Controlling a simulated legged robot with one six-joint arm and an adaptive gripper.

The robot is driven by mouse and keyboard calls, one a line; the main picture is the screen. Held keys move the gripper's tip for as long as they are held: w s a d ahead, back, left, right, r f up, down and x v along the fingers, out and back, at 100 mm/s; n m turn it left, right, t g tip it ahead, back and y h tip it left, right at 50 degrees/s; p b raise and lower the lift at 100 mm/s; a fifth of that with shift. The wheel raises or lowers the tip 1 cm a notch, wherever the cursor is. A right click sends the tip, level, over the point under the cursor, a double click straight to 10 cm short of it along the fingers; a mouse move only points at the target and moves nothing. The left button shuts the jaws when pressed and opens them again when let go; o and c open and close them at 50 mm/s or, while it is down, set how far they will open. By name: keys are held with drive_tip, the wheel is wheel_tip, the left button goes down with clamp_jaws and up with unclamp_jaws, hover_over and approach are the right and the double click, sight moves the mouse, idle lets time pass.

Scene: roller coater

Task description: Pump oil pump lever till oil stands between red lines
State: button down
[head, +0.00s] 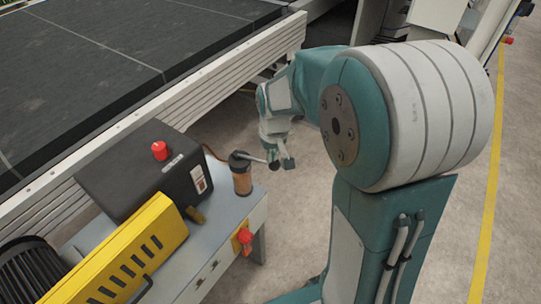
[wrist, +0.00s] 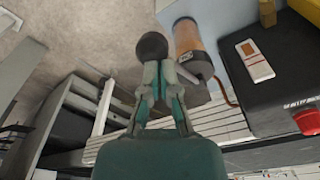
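The oil pump (head: 241,178) stands at the near corner of the grey table. It has a dark cap and an amber cylinder; it also shows in the wrist view (wrist: 187,38). Its lever (head: 258,159) sticks out to the right from the cap. The lever's round black knob (wrist: 152,46) shows just beyond my fingertips in the wrist view. My gripper (head: 279,155) is at the lever's outer end, with its fingers (wrist: 160,68) close together and apparently shut on the lever near the knob. The red lines and the oil level are too small to read.
A black box with a red button (head: 159,150) stands left of the pump. A yellow slotted guard (head: 130,250) and a red knob (head: 244,236) are in front of it. A long conveyor (head: 110,60) runs behind.

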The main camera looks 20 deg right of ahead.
sight(276, 168)
drive_tip(key=shift+f, duration=1.5)
drive_tip(key=shift+s+d+r, duration=0.1)
drive_tip(key=shift+s+r, duration=0.2)
drive_tip(key=shift+s, duration=0.5)
drive_tip(key=shift+s+r, duration=0.25)
drive_tip(key=shift+s, duration=0.5)
wheel_tip(276, 168, up, 12)
drive_tip(key=s, duration=0.1)
drive_tip(key=shift+s+f, duration=0.1)
